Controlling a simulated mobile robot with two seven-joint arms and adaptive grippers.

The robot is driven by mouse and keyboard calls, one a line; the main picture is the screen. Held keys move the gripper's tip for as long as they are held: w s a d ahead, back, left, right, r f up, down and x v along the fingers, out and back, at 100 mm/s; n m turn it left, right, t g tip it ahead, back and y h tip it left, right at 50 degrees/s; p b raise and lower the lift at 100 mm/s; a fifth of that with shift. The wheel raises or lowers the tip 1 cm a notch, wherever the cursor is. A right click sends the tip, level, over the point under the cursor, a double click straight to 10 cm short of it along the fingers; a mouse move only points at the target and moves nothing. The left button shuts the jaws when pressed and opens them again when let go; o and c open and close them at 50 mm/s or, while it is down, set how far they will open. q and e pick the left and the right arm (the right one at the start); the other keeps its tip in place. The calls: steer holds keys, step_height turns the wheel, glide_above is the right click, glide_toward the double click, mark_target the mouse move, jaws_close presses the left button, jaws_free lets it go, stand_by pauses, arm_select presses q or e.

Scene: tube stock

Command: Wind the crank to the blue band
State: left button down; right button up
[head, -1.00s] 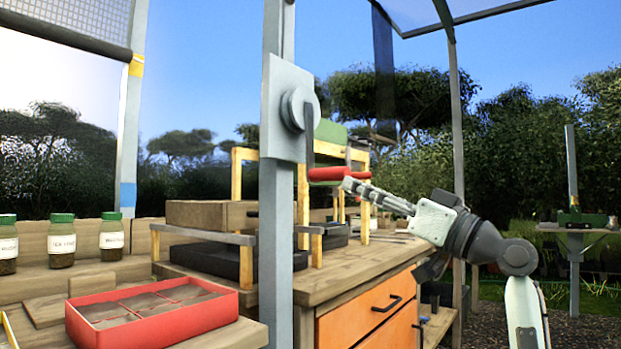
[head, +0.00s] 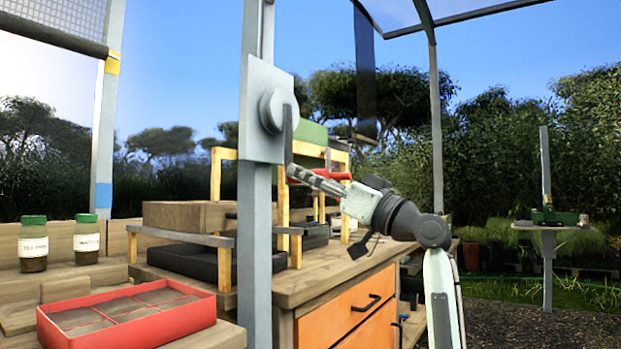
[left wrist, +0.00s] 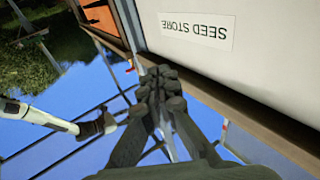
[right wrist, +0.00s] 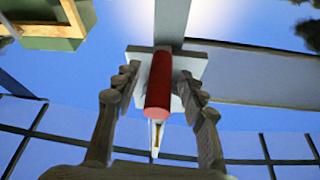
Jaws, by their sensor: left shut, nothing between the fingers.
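The crank has a grey plate and round hub (head: 277,108) on a grey post, with its arm hanging down. Its red handle (head: 338,176) sticks out sideways at the bottom. My right gripper (head: 292,172) is at the handle, fingers reaching along it. In the right wrist view the red handle (right wrist: 158,85) lies between the spread fingers (right wrist: 158,88), with gaps on both sides. The blue band (head: 103,195) is on the left post, well below the yellow band (head: 112,64). The mesh screen's lower bar (head: 55,37) is near the yellow band. My left gripper (left wrist: 160,85) is shut and empty.
A wooden bench (head: 300,285) with orange drawers (head: 350,312) stands behind the crank post. A red tray (head: 130,327) and lidded jars (head: 33,243) are at the left. A panel labelled SEED STORE (left wrist: 196,31) is close to my left gripper.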

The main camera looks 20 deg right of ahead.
jaws_close()
stand_by(0.3)
